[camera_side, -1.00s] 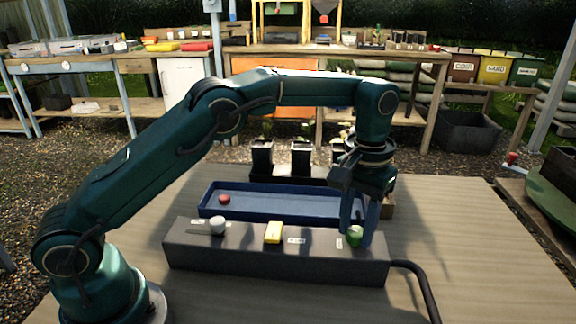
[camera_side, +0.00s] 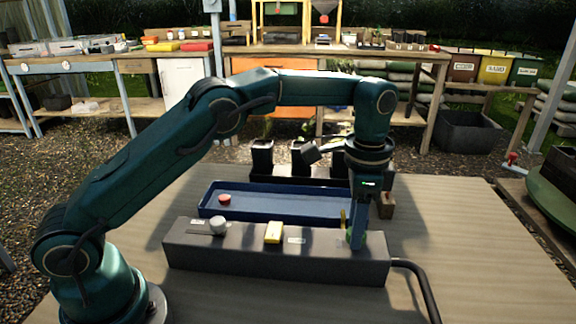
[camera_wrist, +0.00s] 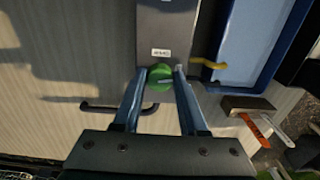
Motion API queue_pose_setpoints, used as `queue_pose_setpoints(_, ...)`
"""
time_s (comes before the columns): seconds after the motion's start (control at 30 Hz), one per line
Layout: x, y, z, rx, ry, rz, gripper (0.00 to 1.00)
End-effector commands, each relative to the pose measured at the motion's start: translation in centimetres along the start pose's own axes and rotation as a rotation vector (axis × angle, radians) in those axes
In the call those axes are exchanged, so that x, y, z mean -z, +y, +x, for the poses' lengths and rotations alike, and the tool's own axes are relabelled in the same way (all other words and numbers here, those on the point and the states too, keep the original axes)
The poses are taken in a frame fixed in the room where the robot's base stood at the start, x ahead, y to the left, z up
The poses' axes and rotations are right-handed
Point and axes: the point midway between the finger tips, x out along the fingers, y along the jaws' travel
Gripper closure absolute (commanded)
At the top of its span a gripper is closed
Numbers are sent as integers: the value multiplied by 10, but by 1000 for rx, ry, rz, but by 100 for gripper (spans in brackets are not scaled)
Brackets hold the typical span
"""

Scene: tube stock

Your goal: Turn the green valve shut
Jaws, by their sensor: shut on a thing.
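The green valve (camera_wrist: 159,74) is a round knob at the end of a long grey box (camera_side: 230,255). In the wrist view it sits between the two blue fingers of my gripper (camera_wrist: 160,76). My gripper (camera_side: 357,240) points down onto the valve in the side view and is shut on it. The finger in front hides most of the valve there; only a little green shows at its foot. A small label lies on the box beside the valve.
Black pots (camera_side: 262,157) stand farther back. A black hose (camera_side: 424,285) leaves the box's right end.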

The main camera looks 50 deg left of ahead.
Motion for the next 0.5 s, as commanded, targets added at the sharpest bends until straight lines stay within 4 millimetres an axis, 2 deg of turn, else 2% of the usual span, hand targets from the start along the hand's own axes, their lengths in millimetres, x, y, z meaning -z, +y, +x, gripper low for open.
queue_pose_setpoints(0.2,0,0,-1,1,2,117,100)
queue_pose_setpoints(0.5,0,-1,-1,1,3,190,100)
